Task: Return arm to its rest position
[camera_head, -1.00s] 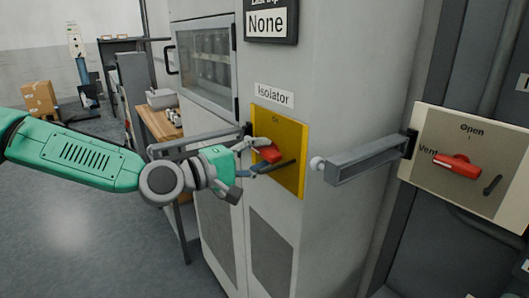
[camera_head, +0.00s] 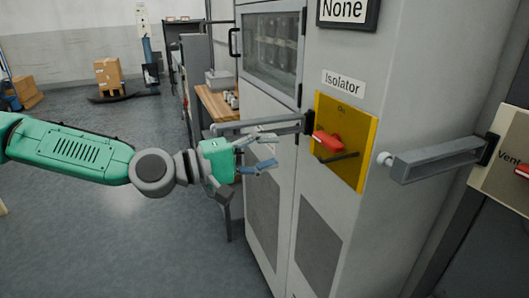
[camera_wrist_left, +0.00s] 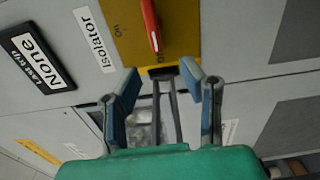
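My left arm comes in from the left in the head view, green and grey. My left gripper (camera_head: 277,152) is open and empty, in front of the grey cabinet and to the left of the yellow isolator panel. The red isolator handle (camera_head: 328,143) sits on the yellow panel (camera_head: 361,172), apart from the fingers. In the left wrist view, the left gripper (camera_wrist_left: 160,74) shows two spread fingers with nothing between them. The red handle (camera_wrist_left: 151,27) and the yellow panel (camera_wrist_left: 185,30) lie beyond the fingertips there. My right gripper is not in view.
A grey bar handle (camera_head: 440,160) sticks out right of the isolator panel; another bar (camera_head: 255,124) runs just above my left gripper. The vent panel (camera_head: 490,185) is at the right edge. A wooden bench (camera_head: 215,103) stands behind. Floor at left is open.

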